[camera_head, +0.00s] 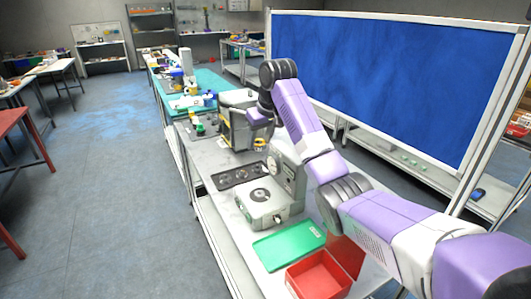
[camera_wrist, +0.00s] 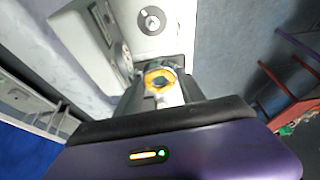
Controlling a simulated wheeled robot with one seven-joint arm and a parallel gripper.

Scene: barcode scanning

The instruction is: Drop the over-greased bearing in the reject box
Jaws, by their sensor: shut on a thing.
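My gripper (camera_wrist: 162,80) is shut on the bearing (camera_wrist: 149,79), a small ring with a thick yellow-orange coat around a dark centre. In the head view my gripper (camera_head: 260,137) hangs over the bench beside a grey box-shaped machine, and a yellow bit of the bearing (camera_head: 260,143) shows below it. The gap under the bearing cannot be judged. The red open box (camera_head: 319,279), likely the reject box, stands at the near end of the bench and looks empty. It is well away from my gripper, towards the camera.
A green tray (camera_head: 290,245) lies behind the red box. A grey machine with a round plate (camera_head: 262,205) and a dark panel with round recesses (camera_head: 240,175) stand between my gripper and the tray. A blue partition (camera_head: 400,80) rises along the right.

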